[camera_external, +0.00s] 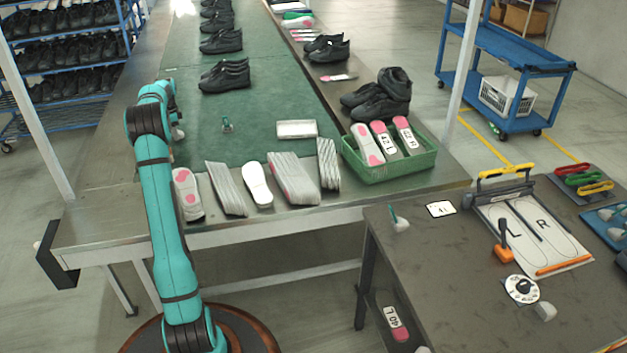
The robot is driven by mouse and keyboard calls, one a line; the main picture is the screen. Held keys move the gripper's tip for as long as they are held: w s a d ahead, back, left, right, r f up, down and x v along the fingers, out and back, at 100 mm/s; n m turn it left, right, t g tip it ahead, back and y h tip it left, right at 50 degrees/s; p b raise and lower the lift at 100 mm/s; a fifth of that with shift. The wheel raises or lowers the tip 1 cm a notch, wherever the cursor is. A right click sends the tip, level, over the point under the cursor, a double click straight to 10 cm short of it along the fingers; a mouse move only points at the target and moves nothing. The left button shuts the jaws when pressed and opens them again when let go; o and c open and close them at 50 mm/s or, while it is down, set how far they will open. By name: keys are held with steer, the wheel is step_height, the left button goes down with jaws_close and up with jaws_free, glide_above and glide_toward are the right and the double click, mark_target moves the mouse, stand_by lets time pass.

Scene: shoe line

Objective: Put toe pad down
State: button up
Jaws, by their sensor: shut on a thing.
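My arm rises from its round base at the lower left and bends over the left edge of the green belt. My gripper (178,132) is small and mostly hidden behind the arm, above the belt's left side. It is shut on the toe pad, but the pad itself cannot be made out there. A pink-patched insole (187,195) lies just below it on the metal ledge. Stacks of grey insoles (226,188), a white insole (257,185) and a pink-patched stack (292,178) lie to its right.
A green crate (392,174) holds insoles with pink ends. Black shoes (225,76) stand along the green belt (270,100), with more shoes (380,98) at its right. A grey table (420,260) with tools stands at right.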

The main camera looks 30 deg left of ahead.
step_height(320, 180, up, 10)
steer(key=shift+f, duration=0.1)
step_height(320, 180, up, 5)
steer(key=w+d+m, duration=0.2)
steer(key=w+d, duration=0.8)
steer(key=d, duration=0.4)
steer(key=w+d+m, duration=0.3)
steer(key=w+d, duration=0.6)
steer(key=d, duration=0.5)
steer(key=w+d+m, duration=0.2)
steer(key=w+d, duration=0.2)
steer(key=d, duration=1.4)
steer(key=w+d+m, duration=0.3)
steer(key=d, duration=1.5)
steer(key=s+d+m, duration=0.2)
steer(key=d, duration=1.6)
steer(key=m, duration=0.8)
glide_above(467, 260)
step_height(467, 260, down, 4)
steer(key=shift+f, duration=5.65)
